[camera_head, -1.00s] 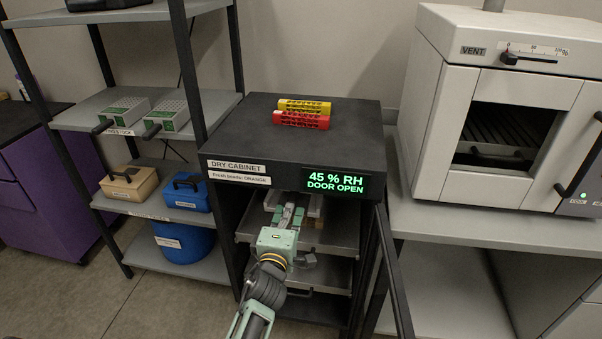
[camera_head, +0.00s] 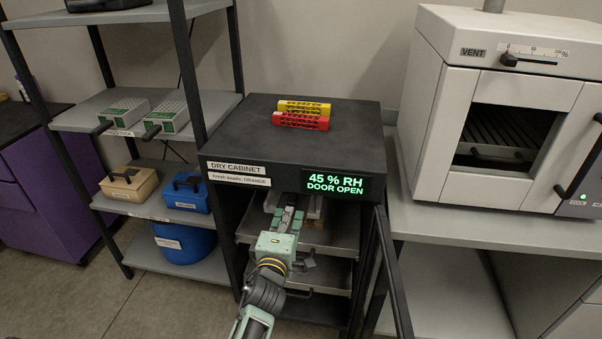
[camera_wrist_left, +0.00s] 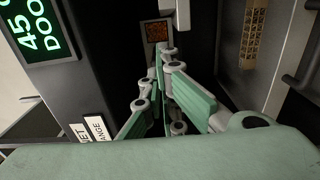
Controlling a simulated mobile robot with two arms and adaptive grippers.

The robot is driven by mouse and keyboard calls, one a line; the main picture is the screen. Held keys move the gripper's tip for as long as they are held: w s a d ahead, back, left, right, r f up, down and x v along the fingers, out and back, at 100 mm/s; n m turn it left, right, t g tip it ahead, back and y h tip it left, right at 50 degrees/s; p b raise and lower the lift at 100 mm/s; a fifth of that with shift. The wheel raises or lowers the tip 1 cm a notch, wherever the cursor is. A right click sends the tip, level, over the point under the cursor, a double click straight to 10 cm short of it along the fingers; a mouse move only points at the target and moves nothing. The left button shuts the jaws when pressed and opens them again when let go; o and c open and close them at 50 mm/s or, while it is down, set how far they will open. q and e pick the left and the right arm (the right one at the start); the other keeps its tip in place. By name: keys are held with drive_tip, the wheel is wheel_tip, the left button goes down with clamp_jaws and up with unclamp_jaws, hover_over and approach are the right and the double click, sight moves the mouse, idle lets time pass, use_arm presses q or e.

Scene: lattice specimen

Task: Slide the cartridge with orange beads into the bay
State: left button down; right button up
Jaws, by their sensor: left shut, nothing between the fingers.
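The dry cabinet (camera_head: 232,143) stands open, and its label says fresh beads are orange. In the left wrist view, an orange-bead window in a grey frame (camera_wrist_left: 157,32) shows inside the dark cabinet, just beyond my fingertips. It looks like the end of the cartridge. I cannot tell how deep it sits in the bay. My left gripper (camera_head: 288,212) reaches into the cabinet above a shelf. It also shows in the left wrist view (camera_wrist_left: 169,52), shut and empty, with its tips close to the bead window; contact is unclear. My right gripper is not in view.
The open cabinet door (camera_head: 393,270) stands at the right of the opening. Yellow (camera_head: 304,106) and red (camera_head: 300,120) perforated pieces lie on the cabinet top. A rack (camera_head: 215,105) stands left, and a vented oven (camera_head: 500,110) stands right. Metal shelves (camera_head: 325,273) lie below my gripper.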

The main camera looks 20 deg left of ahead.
use_arm(q)
drive_tip(key=p+v, duration=0.1)
drive_tip(key=v, duration=0.3)
drive_tip(key=shift+s+d, duration=0.1)
drive_tip(key=shift+s, duration=0.1)
idle(0.3)
